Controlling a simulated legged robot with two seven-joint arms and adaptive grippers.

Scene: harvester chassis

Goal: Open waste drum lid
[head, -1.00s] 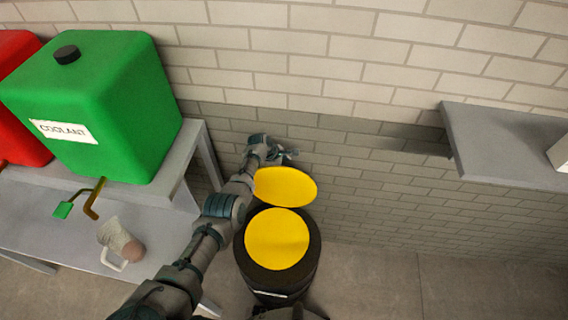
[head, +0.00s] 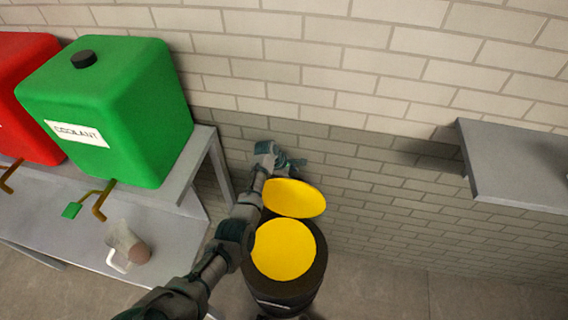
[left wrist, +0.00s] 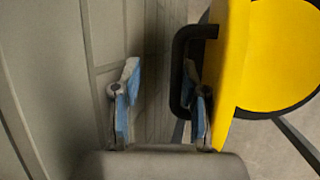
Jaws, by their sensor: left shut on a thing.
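The waste drum (head: 318,262) is a dark barrel with a yellow round top face (head: 284,249). Its yellow lid (head: 294,198) stands raised and tilted at the back of the drum, near the wall. My left gripper (head: 290,165) is behind the lid's upper edge. In the left wrist view, the lid (left wrist: 228,70) is at the right with a black loop handle (left wrist: 178,75) on its outer side. The left gripper (left wrist: 160,100) has one finger inside the loop and is shut on the handle. My right gripper is out of view.
A brick wall (head: 400,90) rises behind the drum. At the left, a grey bench (head: 165,225) bears a green coolant container (head: 110,110), a red container (head: 25,90) and a jug (head: 125,245). A grey shelf (head: 520,165) juts out at the right. The floor right of the drum is clear.

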